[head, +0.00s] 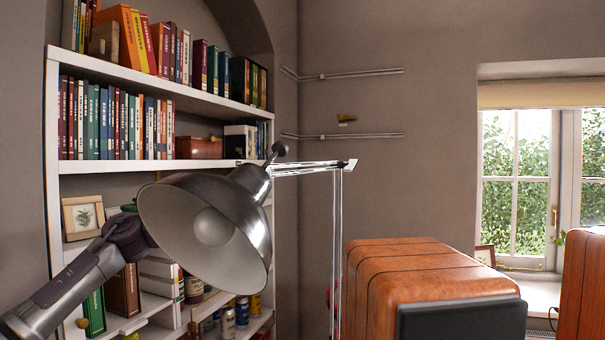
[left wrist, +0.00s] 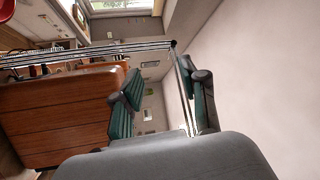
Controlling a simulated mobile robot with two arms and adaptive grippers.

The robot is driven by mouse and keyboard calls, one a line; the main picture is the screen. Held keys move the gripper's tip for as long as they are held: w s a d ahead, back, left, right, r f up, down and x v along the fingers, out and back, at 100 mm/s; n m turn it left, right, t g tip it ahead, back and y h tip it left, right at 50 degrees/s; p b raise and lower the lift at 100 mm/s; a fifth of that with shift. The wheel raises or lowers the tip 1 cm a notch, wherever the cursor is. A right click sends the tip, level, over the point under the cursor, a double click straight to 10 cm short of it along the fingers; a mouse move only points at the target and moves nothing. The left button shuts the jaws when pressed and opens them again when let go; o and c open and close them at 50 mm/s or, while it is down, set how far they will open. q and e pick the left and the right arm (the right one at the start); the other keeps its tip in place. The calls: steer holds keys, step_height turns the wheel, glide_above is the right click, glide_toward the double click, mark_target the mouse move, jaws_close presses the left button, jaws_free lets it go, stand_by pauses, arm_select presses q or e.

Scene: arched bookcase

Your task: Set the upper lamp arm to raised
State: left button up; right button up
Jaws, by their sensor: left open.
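The desk lamp has a dark metal shade (head: 205,225) in the head view, its open face turned toward me. Its upper arm (head: 305,168), thin pale rods, runs nearly level from the shade to an elbow joint (head: 350,163). The lower arm (head: 337,250) drops almost straight down from there. My left gripper (head: 140,235) is at the shade's left, its fingertips hidden behind it. In the left wrist view my left gripper (left wrist: 164,97) is open. The upper arm's rods (left wrist: 184,85) run between its teal-padded fingers, nearer the right one. I cannot tell whether they touch.
A white bookcase (head: 52,130) with books stands behind the lamp. Brown leather furniture (head: 400,275) is at the right, below the lamp's elbow level. A window (head: 515,180) is beyond. The space above the upper arm, before the grey wall, looks clear.

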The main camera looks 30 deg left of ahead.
mark_target(301, 168)
arm_select(q)
steer(key=s+d+r+m+g, duration=0.35)
steer(key=s+d+r, duration=0.4)
steer(key=s, duration=0.45)
steer(key=shift+m+t, duration=0.25)
steer(key=shift+m, duration=0.2)
steer(key=p+x, duration=0.4)
steer(key=p, duration=0.1)
steer(key=p+x, duration=0.4)
steer(key=p, duration=0.1)
steer(key=p+x, duration=0.5)
steer(key=shift+w+a+r+p, duration=0.2)
steer(key=shift+w+r+p, duration=0.1)
steer(key=shift+r, duration=0.05)
steer(key=shift+w+d+f+p, duration=0.2)
steer(key=shift+w+d+p, duration=0.1)
steer(key=shift+p, duration=0.4)
steer(key=shift+f, duration=0.1)
steer(key=c, duration=0.8)
jaws_close()
